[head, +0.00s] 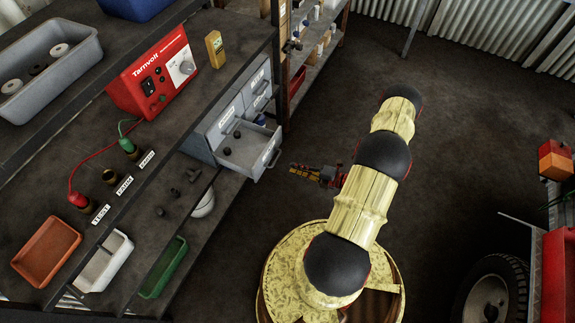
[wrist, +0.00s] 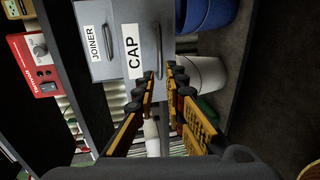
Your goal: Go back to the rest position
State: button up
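My gripper (head: 305,171) is in the head view, right of the open drawer (head: 247,148) and above the dark floor. My arm reaches up from the round base and folds down to it. In the wrist view the two yellow-and-dark fingers of my gripper (wrist: 161,74) point at the drawer fronts. A narrow gap shows between the fingertips, and I see nothing held. The drawer front labelled CAP (wrist: 145,30) is beyond the fingertips, with one labelled JOINER (wrist: 95,42) beside it. The open drawer holds a few small dark parts.
The workbench (head: 150,190) fills the left, with a red Tarnvolt unit (head: 152,75), a grey tub (head: 48,65) and coloured trays, including an orange one (head: 47,250). A shelf unit (head: 310,70) stands behind. A red vehicle (head: 556,260) is at right. Floor between is clear.

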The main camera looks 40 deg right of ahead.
jog(key=shift+s+d+r, duration=0.1)
jog(key=shift+s+d, duration=0.1)
jog(key=shift+s, duration=0.45)
